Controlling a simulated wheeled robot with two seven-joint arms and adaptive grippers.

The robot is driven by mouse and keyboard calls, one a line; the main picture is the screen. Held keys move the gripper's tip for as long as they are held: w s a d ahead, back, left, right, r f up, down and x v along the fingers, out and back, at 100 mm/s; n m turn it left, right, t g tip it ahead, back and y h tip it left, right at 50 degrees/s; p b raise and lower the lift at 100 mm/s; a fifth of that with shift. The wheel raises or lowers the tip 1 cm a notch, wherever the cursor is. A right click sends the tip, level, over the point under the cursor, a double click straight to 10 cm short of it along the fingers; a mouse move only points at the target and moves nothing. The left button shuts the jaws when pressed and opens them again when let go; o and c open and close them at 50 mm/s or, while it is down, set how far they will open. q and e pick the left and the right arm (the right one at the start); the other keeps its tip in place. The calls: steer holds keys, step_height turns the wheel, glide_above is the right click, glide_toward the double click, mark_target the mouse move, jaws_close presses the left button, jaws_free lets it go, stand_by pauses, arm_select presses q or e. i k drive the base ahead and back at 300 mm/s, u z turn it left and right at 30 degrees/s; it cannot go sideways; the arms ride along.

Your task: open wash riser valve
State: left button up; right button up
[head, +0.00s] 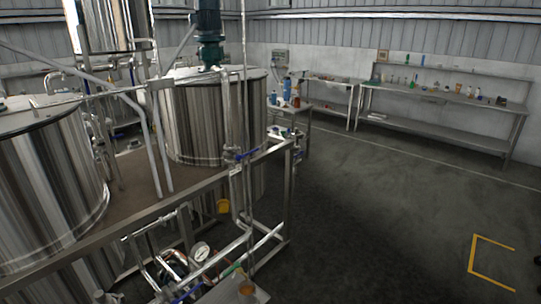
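A blue-handled valve (246,154) sits on the vertical pipes at the right front corner of the tank platform. Its blue lever looks roughly level, across the upright pipe. A second blue lever (187,294) shows low at the bottom edge, and a green lever (232,270) lies on the low pipework. No label is readable, so I cannot tell which one is the wash riser valve. Neither of my grippers is in view.
Steel tanks (200,120) stand on a railed platform (140,204) at the left. A round gauge (200,252) sits among low pipes. A bench with bottles (440,92) lines the back wall. The dark floor (390,220) at the right is open, with a yellow marking (473,255).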

mark_target(249, 153)
steer(key=z, duration=0.9)
steer(key=i, duration=6.85)
steer(key=u, duration=4.8)
steer(key=i, duration=0.9)
steer(key=u, duration=0.15)
